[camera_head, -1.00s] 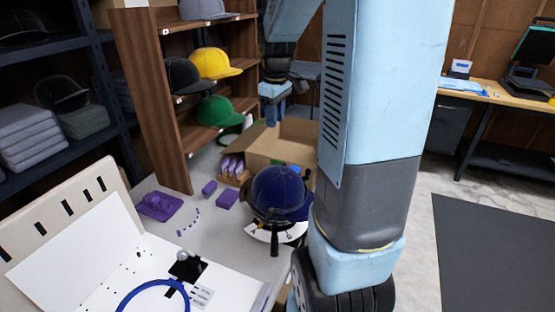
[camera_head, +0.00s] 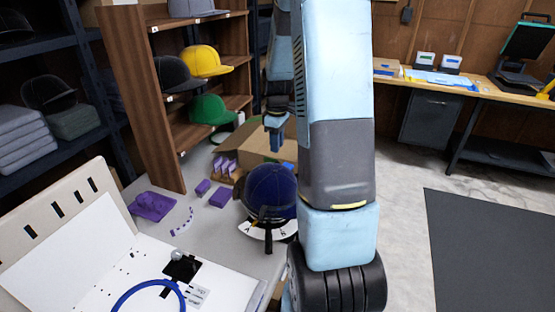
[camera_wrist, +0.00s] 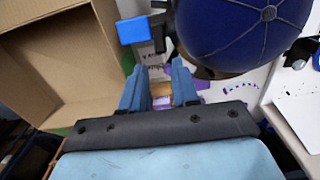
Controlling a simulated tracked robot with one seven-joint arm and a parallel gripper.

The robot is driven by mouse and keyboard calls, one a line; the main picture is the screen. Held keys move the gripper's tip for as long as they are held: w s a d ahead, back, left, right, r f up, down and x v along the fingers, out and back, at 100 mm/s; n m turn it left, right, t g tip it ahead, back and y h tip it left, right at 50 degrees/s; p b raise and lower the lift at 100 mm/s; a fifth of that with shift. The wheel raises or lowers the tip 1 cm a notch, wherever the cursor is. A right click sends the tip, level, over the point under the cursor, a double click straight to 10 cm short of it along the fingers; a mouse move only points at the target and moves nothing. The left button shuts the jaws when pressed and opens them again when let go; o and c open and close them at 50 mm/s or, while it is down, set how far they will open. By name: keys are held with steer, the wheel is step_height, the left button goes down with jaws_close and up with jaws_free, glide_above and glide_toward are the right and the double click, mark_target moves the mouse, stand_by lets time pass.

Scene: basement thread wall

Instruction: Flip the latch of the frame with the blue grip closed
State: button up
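The dark blue cap (camera_head: 270,190) sits on a dark frame at the right side of the grey bench, with a black strip hanging at its front. In the wrist view the cap (camera_wrist: 240,30) fills the top right. The blue grip (camera_wrist: 133,30) shows left of the cap, on a black latch bar (camera_wrist: 158,32) beside it. In the wrist view my gripper (camera_wrist: 159,66) is open and empty, its fingertips below the grip and apart from it. In the head view my gripper (camera_head: 275,125) is behind the cap, above the box, partly hidden by my arm.
An open cardboard box (camera_head: 255,142) stands behind the cap and fills the wrist view's left side. Purple blocks (camera_head: 220,197) lie on the bench. A blue hoop (camera_head: 150,295) lies at the front. A wooden shelf (camera_head: 150,90) holds several caps.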

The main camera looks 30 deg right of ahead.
mark_target(277, 161)
step_height(277, 161, down, 7)
steer(key=shift+r, duration=0.1)
stand_by(0.4)
jaws_close()
